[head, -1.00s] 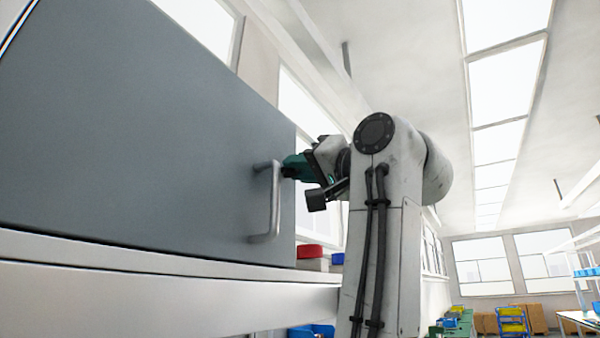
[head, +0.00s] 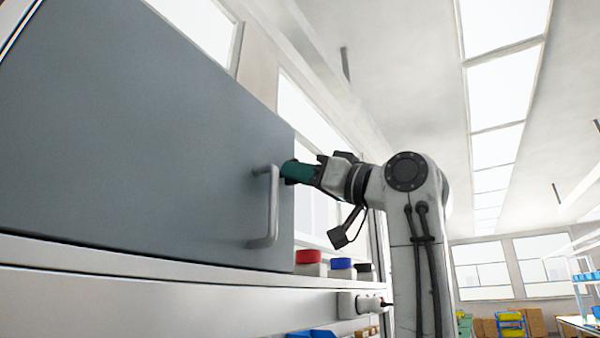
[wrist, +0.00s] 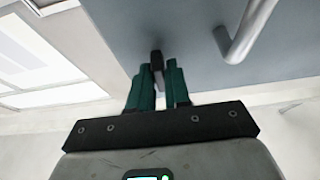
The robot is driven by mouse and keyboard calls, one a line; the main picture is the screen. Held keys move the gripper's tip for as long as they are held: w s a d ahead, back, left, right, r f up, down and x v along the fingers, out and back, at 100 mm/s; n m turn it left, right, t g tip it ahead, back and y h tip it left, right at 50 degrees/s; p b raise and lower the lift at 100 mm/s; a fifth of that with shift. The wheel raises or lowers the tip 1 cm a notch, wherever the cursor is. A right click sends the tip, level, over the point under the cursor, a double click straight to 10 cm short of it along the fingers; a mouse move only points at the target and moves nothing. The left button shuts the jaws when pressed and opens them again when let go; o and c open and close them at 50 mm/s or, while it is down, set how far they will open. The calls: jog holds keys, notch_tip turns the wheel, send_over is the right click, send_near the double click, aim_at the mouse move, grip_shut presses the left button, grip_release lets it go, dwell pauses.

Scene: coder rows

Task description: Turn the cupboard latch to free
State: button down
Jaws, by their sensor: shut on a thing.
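The grey cupboard door (head: 150,140) fills the left of the head view and lies flat across the wrist view (wrist: 195,45). Its bar handle (head: 272,208) stands upright near the door's right edge; the wrist view shows it at upper right (wrist: 245,30). My gripper (head: 287,172) is at the door's right edge, beside the handle's upper end. In the wrist view my green fingers (wrist: 158,70) are closed around a small dark piece, the latch (wrist: 156,58), against the door. The fingers hide most of it. In the head view the latch is hidden.
A red-lidded jar (head: 309,262) and a blue-lidded jar (head: 342,267) stand on the shelf right of the door. A small white box (head: 358,304) with a dark knob sits on the shelf front below. Windows and free room lie to the right.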

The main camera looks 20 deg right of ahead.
dwell(0.4)
jog(key=c, duration=1.2)
grip_release()
jog(key=shift+o, duration=0.2)
jog(key=shift+f, duration=0.1)
jog(key=b+v, duration=0.4)
jog(key=v, duration=0.6)
jog(key=shift+s+d, duration=0.25)
jog(key=shift+f, duration=0.15)
